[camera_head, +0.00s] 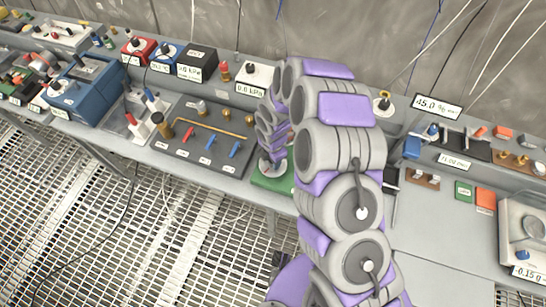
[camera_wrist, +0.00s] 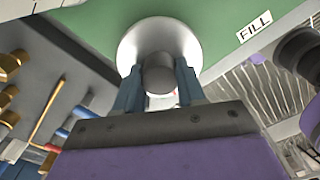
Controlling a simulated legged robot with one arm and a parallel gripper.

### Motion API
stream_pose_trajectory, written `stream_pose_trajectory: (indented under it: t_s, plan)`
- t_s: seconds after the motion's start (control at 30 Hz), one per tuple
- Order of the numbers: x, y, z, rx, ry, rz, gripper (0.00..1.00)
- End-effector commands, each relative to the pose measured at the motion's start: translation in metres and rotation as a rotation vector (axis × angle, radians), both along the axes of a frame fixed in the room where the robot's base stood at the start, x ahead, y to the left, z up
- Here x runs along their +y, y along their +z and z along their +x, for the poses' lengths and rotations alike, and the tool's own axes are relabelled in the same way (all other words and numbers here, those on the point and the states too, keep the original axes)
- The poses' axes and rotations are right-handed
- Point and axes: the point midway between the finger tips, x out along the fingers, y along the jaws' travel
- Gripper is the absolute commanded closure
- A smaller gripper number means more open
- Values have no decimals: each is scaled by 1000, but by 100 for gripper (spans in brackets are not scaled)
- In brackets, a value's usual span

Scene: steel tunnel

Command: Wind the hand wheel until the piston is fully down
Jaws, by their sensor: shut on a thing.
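In the wrist view a round silver-white hand wheel (camera_wrist: 128,48) sits against a green base (camera_wrist: 90,25) labelled FILL. A grey cylindrical knob (camera_wrist: 158,74) stands out from the wheel towards my camera. My gripper (camera_wrist: 158,82) has its two dark blue fingers on either side of this knob, shut on it. In the head view my gripper (camera_head: 274,160) is down at the green base (camera_head: 272,182) near the bench's front edge. My arm covers much of that spot. I cannot make out the piston or its height in either view.
A dark panel (camera_head: 215,160) with brass pipe and blue levers lies just left of the green base. A 45.0 display (camera_head: 437,107) and small blocks lie to the right. Grated floor (camera_head: 120,235) fills the front left.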

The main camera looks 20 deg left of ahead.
Motion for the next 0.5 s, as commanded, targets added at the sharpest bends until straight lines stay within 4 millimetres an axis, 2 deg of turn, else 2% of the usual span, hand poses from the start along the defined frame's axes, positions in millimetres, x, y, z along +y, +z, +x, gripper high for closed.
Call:
stream_pose_trajectory:
  t_s: [0.2, 0.5]
  plan:
    - [2, 3, 2, -9, 162, 7, 91]
    - [2, 2, 2, -9, 296, 6, 91]
